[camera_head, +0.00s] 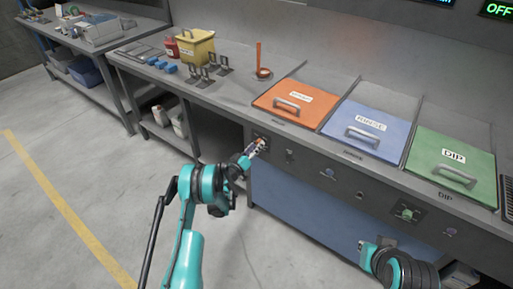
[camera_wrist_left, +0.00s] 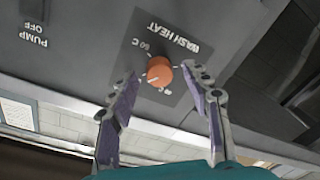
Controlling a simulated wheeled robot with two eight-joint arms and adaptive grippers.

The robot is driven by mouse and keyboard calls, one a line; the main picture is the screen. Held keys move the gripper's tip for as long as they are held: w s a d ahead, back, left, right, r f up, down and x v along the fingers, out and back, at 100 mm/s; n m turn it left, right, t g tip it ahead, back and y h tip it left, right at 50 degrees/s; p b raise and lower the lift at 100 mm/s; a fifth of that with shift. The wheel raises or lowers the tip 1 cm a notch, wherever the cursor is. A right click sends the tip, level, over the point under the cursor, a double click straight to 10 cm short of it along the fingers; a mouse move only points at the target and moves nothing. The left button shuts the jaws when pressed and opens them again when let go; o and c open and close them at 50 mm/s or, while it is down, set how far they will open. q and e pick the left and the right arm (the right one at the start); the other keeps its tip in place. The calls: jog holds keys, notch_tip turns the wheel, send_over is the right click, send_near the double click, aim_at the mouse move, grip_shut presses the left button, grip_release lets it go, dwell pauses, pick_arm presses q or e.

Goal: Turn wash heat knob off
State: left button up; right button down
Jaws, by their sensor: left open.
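The wash heat knob (camera_wrist_left: 159,71) is a round orange knob on a dark plate marked WASH HEAT, upside down in the left wrist view. A 60 C mark is beside it; the other marks are too small to read. My left gripper (camera_wrist_left: 160,80) is open, with one finger on each side of the knob in the picture. I cannot tell if they touch it. In the head view my left gripper (camera_head: 257,147) is at the bench's front panel below the orange lid, largely covering the knob.
The bench carries an orange lid (camera_head: 294,101), a blue RINSE lid (camera_head: 366,128) and a green DIP lid (camera_head: 452,158). A blue knob (camera_head: 329,173) and a green knob (camera_head: 407,214) are farther right on the panel. A PUMP label (camera_wrist_left: 35,42) is nearby. Floor at left is clear.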

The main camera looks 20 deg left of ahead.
pick_arm(q)
jog(key=shift+w+d, duration=0.1)
jog(key=shift+w, duration=0.25)
grip_shut()
jog(key=shift+r, duration=0.1)
